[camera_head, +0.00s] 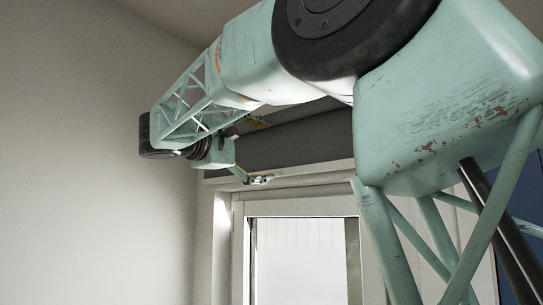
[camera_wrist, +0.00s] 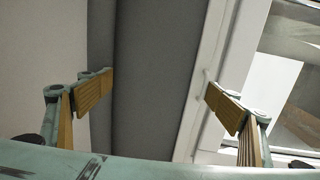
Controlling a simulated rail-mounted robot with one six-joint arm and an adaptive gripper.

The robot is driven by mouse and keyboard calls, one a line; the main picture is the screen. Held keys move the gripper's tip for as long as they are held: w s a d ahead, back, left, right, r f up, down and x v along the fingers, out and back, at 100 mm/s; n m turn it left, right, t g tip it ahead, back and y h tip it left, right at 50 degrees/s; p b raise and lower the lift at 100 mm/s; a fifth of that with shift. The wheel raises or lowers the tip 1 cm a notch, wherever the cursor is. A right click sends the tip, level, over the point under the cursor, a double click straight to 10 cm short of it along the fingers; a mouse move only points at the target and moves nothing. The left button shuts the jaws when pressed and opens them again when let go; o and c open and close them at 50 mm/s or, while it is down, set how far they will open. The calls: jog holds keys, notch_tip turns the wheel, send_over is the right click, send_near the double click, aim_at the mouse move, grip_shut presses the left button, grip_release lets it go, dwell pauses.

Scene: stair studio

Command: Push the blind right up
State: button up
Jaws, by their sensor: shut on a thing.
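The blind is a dark grey band (camera_head: 300,142) high above the window, with a pale strip along its lower edge. In the wrist view the grey blind (camera_wrist: 150,50) runs through the middle of the picture, with the pale strip to its right. My gripper (camera_head: 259,150) is at the left part of the blind, one finger by its upper side and one by its lower edge. In the wrist view the fingers (camera_wrist: 160,97) stand wide apart, with the blind between them. The exact contact at the fingertips is hard to see.
A white-framed window (camera_head: 300,255) is below the blind. A plain wall (camera_head: 90,150) stands close on the left, and the ceiling is just above. My arm hides the right part of the blind. A dark blue surface (camera_head: 515,255) shows at the right edge.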

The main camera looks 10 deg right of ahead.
jog(key=s+a+r, duration=0.3)
jog(key=s+a, duration=0.1)
jog(key=shift+s, duration=0.1)
jog(key=c, duration=1)
jog(key=shift+s+a+f, duration=0.1)
jog(key=shift+a+f, duration=0.05)
jog(key=shift+f, duration=0.1)
jog(key=c, duration=1)
jog(key=f+b+v, duration=0.1)
jog(key=v, duration=0.8)
jog(key=shift+f+b, duration=0.25)
jog(key=shift+b, duration=0.15)
